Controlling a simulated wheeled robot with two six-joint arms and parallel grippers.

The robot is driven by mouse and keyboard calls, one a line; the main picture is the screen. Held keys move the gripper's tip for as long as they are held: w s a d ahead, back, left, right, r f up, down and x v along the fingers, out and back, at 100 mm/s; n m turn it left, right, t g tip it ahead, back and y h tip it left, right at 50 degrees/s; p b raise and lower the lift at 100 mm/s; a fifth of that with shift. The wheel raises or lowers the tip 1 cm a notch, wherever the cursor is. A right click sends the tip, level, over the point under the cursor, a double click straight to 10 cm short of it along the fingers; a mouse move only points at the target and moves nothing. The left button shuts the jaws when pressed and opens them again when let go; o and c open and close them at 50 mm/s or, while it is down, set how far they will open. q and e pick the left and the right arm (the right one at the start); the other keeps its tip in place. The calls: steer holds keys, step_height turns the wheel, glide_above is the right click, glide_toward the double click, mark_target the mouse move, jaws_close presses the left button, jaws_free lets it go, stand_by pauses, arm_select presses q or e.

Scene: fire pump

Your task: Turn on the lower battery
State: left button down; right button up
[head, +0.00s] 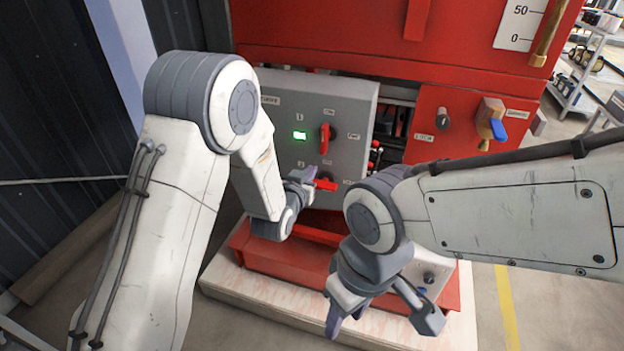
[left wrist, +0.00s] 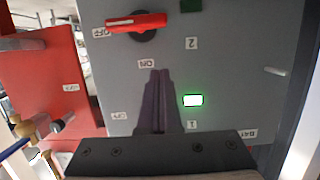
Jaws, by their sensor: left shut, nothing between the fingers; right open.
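The grey battery panel (head: 350,115) has two red rotary switches. The upper switch (head: 325,138) stands vertical beside a lit green light (head: 300,135), marked 1. The lower switch (head: 326,184) lies horizontal; in the left wrist view it (left wrist: 137,23) is at the top, beside a dark green light (left wrist: 190,5) marked 2. My left gripper (head: 307,176) is shut and empty in front of the panel, beside the lower switch. In the left wrist view its fingers (left wrist: 159,75) end near an ON label and hide the upper switch. My right gripper (head: 383,318) is open and empty, lower right.
A red cabinet (head: 460,110) with a grey knob and a blue-handled valve (head: 495,128) is right of the panel. A red base frame (head: 290,275) runs below. A shelf cart (head: 585,65) stands at the far right.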

mark_target(323, 186)
arm_select(q)
steer(key=shift+x, duration=0.95)
steer(key=shift+s+f, duration=0.1)
steer(key=shift+f, duration=1.85)
